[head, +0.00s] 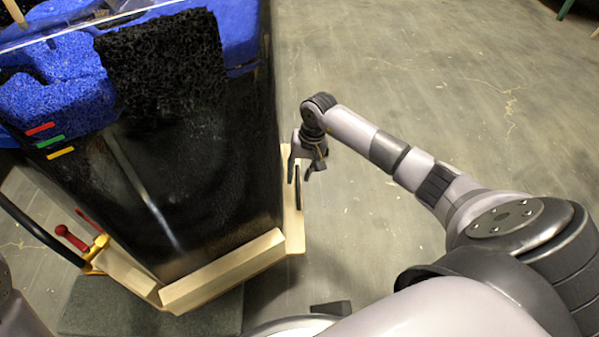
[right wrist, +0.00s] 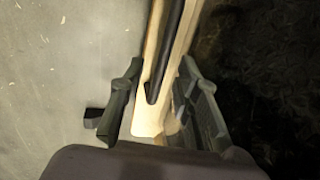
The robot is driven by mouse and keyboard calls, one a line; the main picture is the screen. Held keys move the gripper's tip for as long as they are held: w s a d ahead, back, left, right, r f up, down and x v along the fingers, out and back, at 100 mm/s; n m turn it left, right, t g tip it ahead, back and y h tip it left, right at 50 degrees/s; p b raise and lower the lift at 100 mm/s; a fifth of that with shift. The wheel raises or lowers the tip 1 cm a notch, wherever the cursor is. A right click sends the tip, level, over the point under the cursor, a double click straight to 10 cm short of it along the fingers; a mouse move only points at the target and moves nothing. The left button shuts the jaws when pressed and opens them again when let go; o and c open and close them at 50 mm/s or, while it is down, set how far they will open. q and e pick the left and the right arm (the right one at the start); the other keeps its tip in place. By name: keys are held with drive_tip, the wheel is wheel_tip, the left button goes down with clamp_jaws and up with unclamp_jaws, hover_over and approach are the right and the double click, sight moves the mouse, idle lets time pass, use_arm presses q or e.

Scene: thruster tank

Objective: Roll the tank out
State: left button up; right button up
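The tank (head: 215,170) is a tall dark box with blue and black foam pieces at its top. It stands on a pale wooden base (head: 225,268) in the head view. A black bar handle (head: 298,187) is on the right side of the base. My right gripper (head: 304,176) is beside the tank's right side, at this handle. In the right wrist view its fingers (right wrist: 163,88) are apart, with the wooden edge and the black bar (right wrist: 170,50) between them. Contact cannot be told. My left gripper does not show.
A yellow clamp with a red handle (head: 72,238) and a black curved bar (head: 38,232) are at the left of the base. A dark grey mat or block (head: 95,308) lies at the lower left. The concrete floor (head: 430,70) to the right is clear.

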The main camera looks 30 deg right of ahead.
clamp_jaws()
idle(0.7)
